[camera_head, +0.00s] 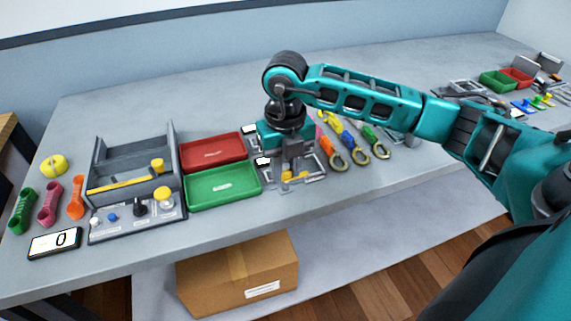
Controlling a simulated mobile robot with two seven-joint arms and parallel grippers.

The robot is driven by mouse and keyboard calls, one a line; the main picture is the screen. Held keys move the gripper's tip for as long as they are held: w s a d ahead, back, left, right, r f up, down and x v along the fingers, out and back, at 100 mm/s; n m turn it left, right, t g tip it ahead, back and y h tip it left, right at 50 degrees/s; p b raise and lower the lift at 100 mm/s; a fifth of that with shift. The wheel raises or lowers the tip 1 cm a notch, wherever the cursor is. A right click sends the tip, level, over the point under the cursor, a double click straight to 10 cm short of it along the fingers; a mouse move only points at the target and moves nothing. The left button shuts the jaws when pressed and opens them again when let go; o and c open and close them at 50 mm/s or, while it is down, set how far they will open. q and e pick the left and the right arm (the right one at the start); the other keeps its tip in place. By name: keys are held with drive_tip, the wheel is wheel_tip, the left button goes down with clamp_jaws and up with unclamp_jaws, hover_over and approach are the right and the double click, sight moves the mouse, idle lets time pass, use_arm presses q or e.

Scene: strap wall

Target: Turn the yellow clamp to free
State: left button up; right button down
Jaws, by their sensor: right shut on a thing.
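My right gripper (291,166) points down over a grey metal fixture (312,181) on the bench, just right of the green tray. Yellow parts of the clamp (287,176) show low in the fixture, right at my fingertips. The gripper is shut on the yellow clamp; the fingers and wrist hide much of it, so its angle cannot be told. My left gripper is not in view.
A red tray (213,152) and a green tray (223,187) stand left of the fixture, beside a grey rack (130,165) with a control panel. Several straps with hooks (351,138) lie close on the right. A cardboard box (238,272) sits below.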

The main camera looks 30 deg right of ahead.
sight(285, 171)
idle(0.5)
drive_tip(key=c, duration=0.9)
unclamp_jaws()
drive_tip(key=shift+r, duration=0.15)
wheel_tip(285, 171, up, 13)
drive_tip(key=shift+f+p, duration=0.15)
drive_tip(key=shift+p, duration=0.2)
